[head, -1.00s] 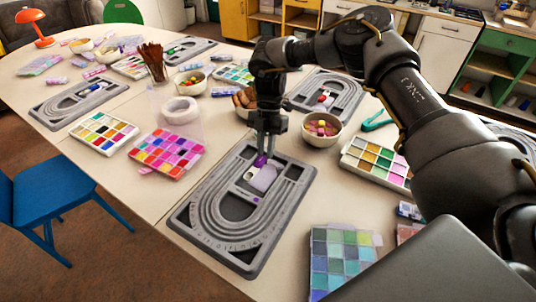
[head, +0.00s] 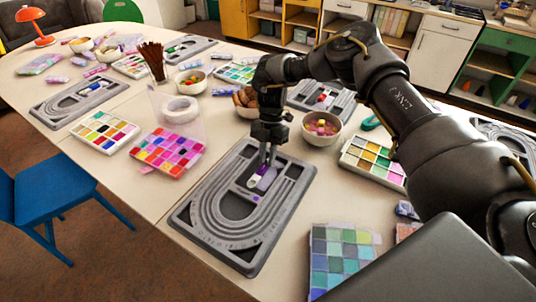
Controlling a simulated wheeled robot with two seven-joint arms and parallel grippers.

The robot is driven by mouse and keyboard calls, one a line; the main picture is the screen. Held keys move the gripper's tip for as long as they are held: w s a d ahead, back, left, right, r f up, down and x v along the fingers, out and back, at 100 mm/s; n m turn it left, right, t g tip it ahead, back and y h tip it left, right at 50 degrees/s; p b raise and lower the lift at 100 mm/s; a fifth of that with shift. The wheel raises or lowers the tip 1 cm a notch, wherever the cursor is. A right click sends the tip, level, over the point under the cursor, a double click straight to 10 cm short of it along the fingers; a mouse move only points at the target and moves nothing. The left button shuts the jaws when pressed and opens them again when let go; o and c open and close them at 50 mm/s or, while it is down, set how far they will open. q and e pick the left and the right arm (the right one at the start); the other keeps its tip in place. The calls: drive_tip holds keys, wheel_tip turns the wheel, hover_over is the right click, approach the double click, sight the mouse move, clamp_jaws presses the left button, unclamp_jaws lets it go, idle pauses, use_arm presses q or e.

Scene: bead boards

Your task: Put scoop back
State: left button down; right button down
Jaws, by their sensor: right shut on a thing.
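A grey bead board (head: 186,214) with curved grooves lies on the table in the middle front. My right gripper (head: 268,160) points down over the upper compartment of this board. It is shut on the small scoop (head: 262,170), which shows a purple part between the fingertips and a paler end toward the lower left. A flat lavender piece shows beside the scoop in the same compartment. The fingers partly cover the scoop, and I cannot tell whether it touches the board. My left gripper is not in view.
A bowl of beads (head: 321,128) stands right of the gripper. Bead trays lie left (head: 168,151), right (head: 372,160) and front right (head: 343,256). Further bead boards lie behind.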

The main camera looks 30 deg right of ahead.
drive_tip(key=c, duration=1.3)
unclamp_jaws()
drive_tip(key=shift+f, duration=0.3)
drive_tip(key=shift+s, duration=0.1)
drive_tip(key=shift+r, duration=0.1)
drive_tip(key=shift+r, duration=0.25)
drive_tip(key=v, duration=1.3)
drive_tip(key=shift+a, duration=0.1)
